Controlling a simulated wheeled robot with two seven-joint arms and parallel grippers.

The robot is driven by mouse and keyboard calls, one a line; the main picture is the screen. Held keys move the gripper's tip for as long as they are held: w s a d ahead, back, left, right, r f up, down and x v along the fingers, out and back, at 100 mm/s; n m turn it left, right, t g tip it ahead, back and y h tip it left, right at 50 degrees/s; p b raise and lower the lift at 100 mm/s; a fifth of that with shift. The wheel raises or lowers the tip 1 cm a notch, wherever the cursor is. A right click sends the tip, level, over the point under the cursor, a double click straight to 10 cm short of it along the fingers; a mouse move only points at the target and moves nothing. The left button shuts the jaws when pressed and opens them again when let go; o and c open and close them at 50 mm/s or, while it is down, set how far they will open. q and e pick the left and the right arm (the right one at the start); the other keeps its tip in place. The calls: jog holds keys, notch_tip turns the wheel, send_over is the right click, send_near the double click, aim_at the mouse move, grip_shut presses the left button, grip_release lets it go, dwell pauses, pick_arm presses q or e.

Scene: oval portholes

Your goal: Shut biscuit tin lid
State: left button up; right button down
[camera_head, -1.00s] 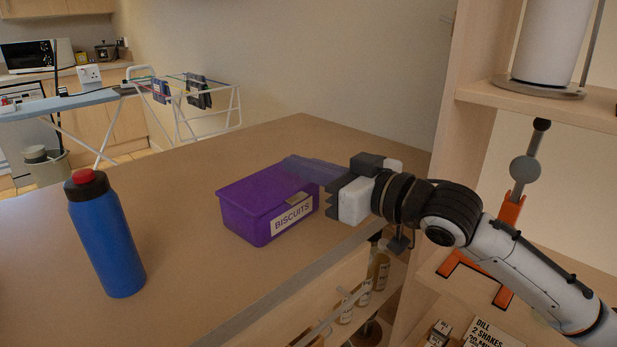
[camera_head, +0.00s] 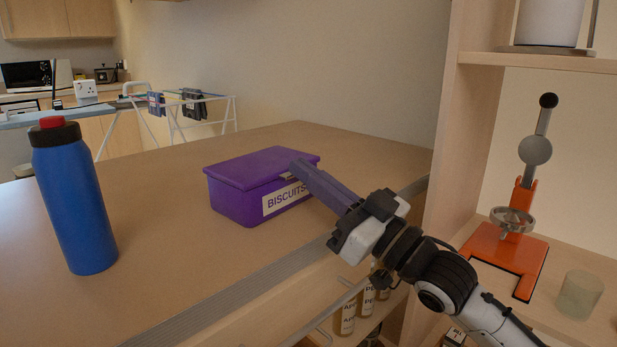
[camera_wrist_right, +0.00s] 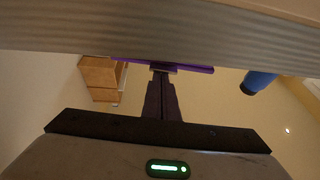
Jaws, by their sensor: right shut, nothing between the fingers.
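The purple biscuit tin (camera_head: 236,203), with a white "BISCUITS" label on its front, stands on the counter in the head view. Its purple lid (camera_head: 250,167) lies flat over the top; I cannot tell whether a thin gap is left under it. A small pale tab (camera_head: 288,175) sits at the lid's front edge. My right gripper (camera_head: 298,165) is shut and empty, its long fingers slanting up to the lid's front edge near this tab. Contact is unclear. In the right wrist view the fingertips (camera_wrist_right: 161,76) are close to the purple lid edge (camera_wrist_right: 195,68). My left gripper is out of view.
A blue bottle (camera_head: 76,205) with a red top stands left of the tin. The counter's ribbed front edge (camera_head: 235,295) runs below my right gripper. A wooden shelf unit to the right holds an orange stand (camera_head: 503,258) and a glass (camera_head: 579,295). The counter behind the tin is clear.

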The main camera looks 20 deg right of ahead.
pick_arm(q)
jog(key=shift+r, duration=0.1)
pick_arm(e)
jog(key=shift+f, duration=0.1)
jog(key=shift+r+p, duration=0.3)
jog(key=shift+p, duration=0.1)
pick_arm(q)
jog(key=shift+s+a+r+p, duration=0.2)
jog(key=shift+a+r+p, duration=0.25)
jog(key=shift+p, duration=0.45)
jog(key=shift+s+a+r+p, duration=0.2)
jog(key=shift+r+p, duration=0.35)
jog(key=shift+p, duration=0.3)
pick_arm(e)
jog(key=s+d, duration=0.5)
jog(key=s, duration=0.3)
jog(key=shift+s, duration=0.1)
